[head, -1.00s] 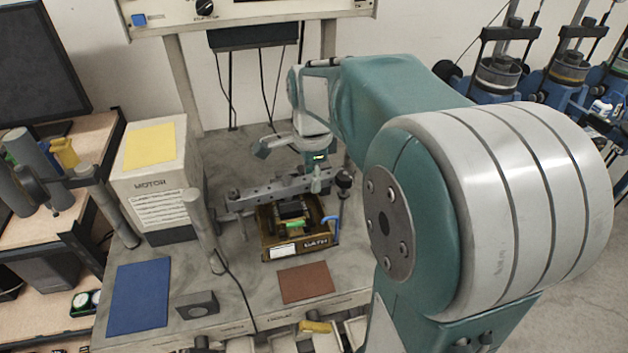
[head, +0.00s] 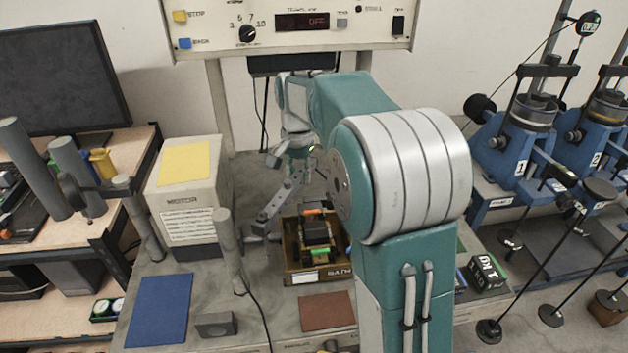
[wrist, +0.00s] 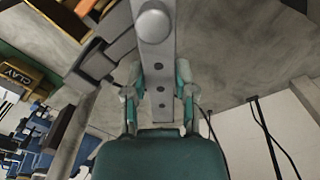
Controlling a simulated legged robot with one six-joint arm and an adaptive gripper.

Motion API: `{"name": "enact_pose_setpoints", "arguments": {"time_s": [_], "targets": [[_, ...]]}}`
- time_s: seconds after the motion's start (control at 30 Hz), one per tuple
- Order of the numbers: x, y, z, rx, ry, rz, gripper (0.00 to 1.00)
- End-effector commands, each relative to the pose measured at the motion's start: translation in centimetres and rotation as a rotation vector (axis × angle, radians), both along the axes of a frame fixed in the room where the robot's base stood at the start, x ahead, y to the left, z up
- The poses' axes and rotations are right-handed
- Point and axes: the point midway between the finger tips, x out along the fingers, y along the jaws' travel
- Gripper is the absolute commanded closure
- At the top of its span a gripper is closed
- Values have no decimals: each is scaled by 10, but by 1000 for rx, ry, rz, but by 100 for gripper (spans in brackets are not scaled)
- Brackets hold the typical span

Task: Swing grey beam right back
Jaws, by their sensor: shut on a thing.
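The grey beam (head: 283,200) slants across the bench in the head view, from near left up to the back right, above a small open box. It has a row of holes and shows close up in the wrist view (wrist: 159,50), with a round knob on it. My gripper (head: 301,166) is at its far end, partly hidden by my arm. In the wrist view my gripper's teal fingers (wrist: 160,92) sit on either side of the beam and are shut on it.
The open box (head: 302,277) with dark and orange parts stands under the beam. A grey post (head: 228,250) stands left of it, and the motor housing (head: 188,205) farther left. A blue mat (head: 158,310) and a brown mat (head: 326,311) lie in front. A control panel (head: 290,28) hangs behind.

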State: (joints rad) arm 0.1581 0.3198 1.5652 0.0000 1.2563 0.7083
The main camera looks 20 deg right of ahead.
Motion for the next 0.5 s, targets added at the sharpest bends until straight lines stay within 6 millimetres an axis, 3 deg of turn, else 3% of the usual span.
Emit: {"name": "enact_pose_setpoints", "arguments": {"time_s": [0.2,0.5], "targets": [[18,18,-2,0,3,164,100],[30,34,-2,0,3,298,100]]}}
